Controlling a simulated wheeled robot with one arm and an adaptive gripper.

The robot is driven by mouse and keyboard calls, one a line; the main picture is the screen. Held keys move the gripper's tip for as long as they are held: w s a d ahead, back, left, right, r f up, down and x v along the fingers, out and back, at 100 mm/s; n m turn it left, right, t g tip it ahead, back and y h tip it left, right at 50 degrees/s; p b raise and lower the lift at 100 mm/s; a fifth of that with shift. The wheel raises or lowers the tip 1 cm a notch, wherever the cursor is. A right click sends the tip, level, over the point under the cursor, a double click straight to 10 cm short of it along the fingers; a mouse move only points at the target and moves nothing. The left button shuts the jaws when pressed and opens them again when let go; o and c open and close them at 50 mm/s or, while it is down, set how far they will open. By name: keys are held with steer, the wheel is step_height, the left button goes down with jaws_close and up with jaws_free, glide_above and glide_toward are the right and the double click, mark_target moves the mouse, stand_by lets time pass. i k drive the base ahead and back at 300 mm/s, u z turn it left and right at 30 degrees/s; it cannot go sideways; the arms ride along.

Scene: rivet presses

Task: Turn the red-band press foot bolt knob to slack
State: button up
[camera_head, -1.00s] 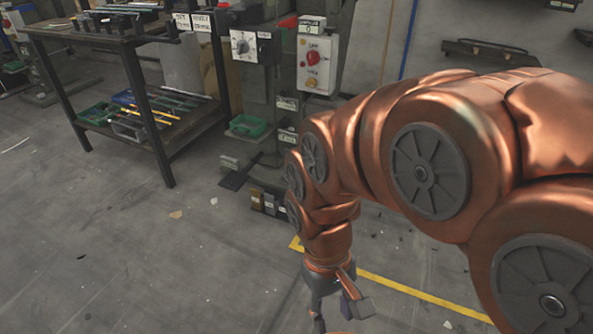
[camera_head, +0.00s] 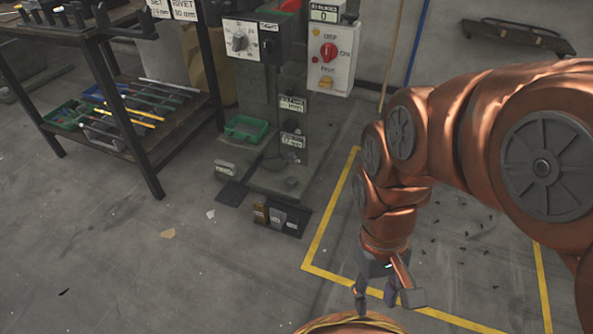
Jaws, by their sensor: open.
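A press (camera_head: 292,130) stands at the upper middle of the head view, its upper part cut off by the top edge. A white panel (camera_head: 240,39) on it carries a grey rotary knob with marks around it. A dark plate beside it reads TIGHT (camera_head: 269,27). A little red (camera_head: 289,5) shows at the top edge; I cannot tell whether it is the red band. My gripper (camera_head: 384,296) hangs low at the lower middle, open and empty, pointing down, well apart from the press and knob.
A control box (camera_head: 329,54) with a red switch is right of the knob panel. A green tray (camera_head: 246,128) sits at the press. A rack table (camera_head: 160,125) with tools stands left. Small blocks (camera_head: 277,217) lie at the press base. Yellow floor lines (camera_head: 320,270) cross open floor.

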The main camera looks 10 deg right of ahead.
mark_target(292, 180)
steer(key=u, duration=0.45)
steer(key=i, duration=0.85)
steer(key=u, duration=0.65)
